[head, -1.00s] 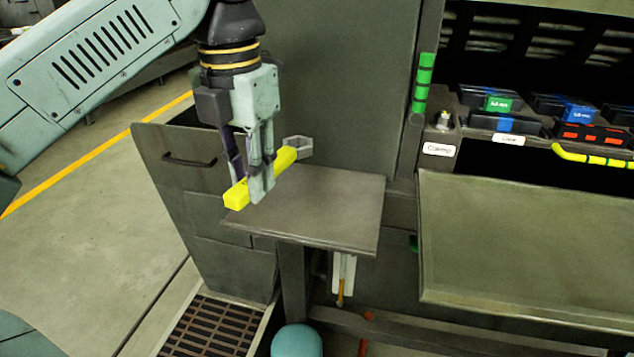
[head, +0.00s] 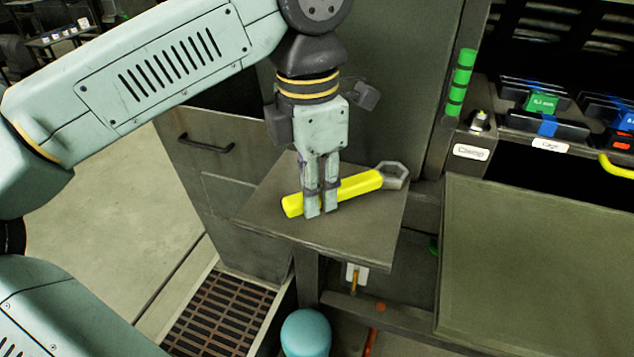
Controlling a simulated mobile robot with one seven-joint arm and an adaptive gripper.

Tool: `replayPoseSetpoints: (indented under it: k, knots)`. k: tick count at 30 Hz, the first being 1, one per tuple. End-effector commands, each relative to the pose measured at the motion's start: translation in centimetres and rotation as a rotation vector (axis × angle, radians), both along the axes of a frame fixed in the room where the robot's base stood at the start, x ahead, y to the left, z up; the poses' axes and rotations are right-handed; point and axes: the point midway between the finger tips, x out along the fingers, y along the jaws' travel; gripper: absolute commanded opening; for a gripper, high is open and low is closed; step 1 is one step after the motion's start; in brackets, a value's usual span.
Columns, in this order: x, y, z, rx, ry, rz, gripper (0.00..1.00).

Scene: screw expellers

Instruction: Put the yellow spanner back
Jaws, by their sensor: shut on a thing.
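The yellow spanner (head: 350,186) has a yellow handle and a grey ring-shaped head at its right end. It lies roughly level over the small grey shelf (head: 375,238), with the head near the shelf's back right edge. My gripper (head: 321,210) points down and is shut on the handle, left of its middle. I cannot tell whether the spanner touches the shelf or hangs just above it.
A grey panel (head: 540,270) stands to the right of the shelf. Behind it are a clamp knob (head: 479,121) and a rack with coloured cases (head: 541,102). A drawer handle (head: 205,146) is at left. A teal round object (head: 306,332) sits below the shelf.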

Motion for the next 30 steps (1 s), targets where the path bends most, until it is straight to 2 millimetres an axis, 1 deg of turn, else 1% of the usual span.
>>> replayPoseSetpoints:
  k: [1, 3, 6, 10, 16, 23, 28, 29, 30]
  knots:
    - [0.9, -0.2, 0.3, -0.002, 0.001, -0.001, 0.0]
    - [1.8, -0.2, 0.1, -0.002, 0.0, -0.001, 0.0]
    - [2.4, -0.2, -0.2, -0.001, 0.0, 0.0, 0.0]
    - [2.5, -0.2, -1.0, 0.0, 0.001, 0.0, 0.0]
    - [2.4, -0.2, -3.5, -0.001, 0.0, 0.0, 0.0]
    - [2.5, -0.2, -3.8, -0.001, -0.002, 0.001, 0.0]
    - [2.5, -0.2, -4.3, -0.002, -0.001, 0.001, 0.0]
    - [2.4, -0.2, -4.2, -0.001, 0.0, 0.001, 0.23]
    - [2.4, -0.2, -4.1, -0.001, 0.0, 0.001, 0.26]
